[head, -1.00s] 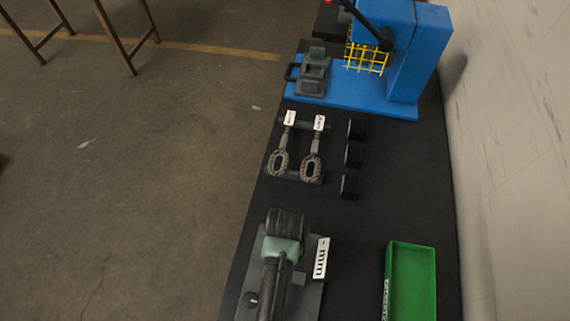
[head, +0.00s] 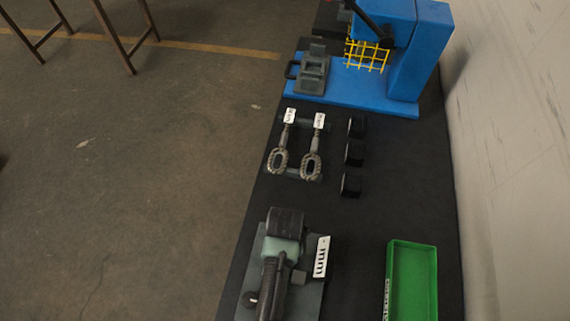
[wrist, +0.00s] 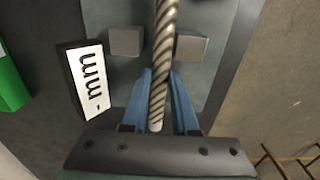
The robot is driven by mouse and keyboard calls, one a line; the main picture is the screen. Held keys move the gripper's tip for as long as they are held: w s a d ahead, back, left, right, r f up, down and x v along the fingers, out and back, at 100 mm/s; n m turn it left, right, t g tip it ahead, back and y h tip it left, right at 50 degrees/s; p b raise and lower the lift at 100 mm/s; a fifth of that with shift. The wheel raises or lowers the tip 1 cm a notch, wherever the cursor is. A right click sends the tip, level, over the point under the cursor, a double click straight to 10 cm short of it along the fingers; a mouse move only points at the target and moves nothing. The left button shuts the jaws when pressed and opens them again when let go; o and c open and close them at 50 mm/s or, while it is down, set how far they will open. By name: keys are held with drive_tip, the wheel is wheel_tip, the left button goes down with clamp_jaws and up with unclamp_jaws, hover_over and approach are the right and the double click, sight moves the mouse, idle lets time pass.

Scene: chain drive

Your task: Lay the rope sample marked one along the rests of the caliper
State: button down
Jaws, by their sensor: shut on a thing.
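A twisted grey rope sample (wrist: 165,50) is held between the blue fingers of my gripper (wrist: 157,108) in the wrist view. Its mark is not visible. The rope runs lengthwise over the caliper's grey-green plate (wrist: 215,85), passing between two grey blocks (wrist: 126,40). I cannot tell whether it touches the rests. A white "mm" sign (wrist: 86,80) stands beside the plate. In the head view, the caliper plate (head: 309,300) and the sign (head: 321,257) show at the bottom, and my arm hides the fingers and rope.
Two looped rope pieces with white tags (head: 279,160) lie on a rack. Several black blocks (head: 354,154) sit beside them. A green tray (head: 411,280) is at lower right, and a blue machine with a yellow grid (head: 400,50) at the back. Dark bench is bare between caliper and tray.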

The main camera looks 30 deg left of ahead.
drive_tip(key=shift+f, duration=0.2)
drive_tip(key=c, duration=0.6)
unclamp_jaws()
wheel_tip(320, 180, up, 13)
drive_tip(key=b, duration=0.1)
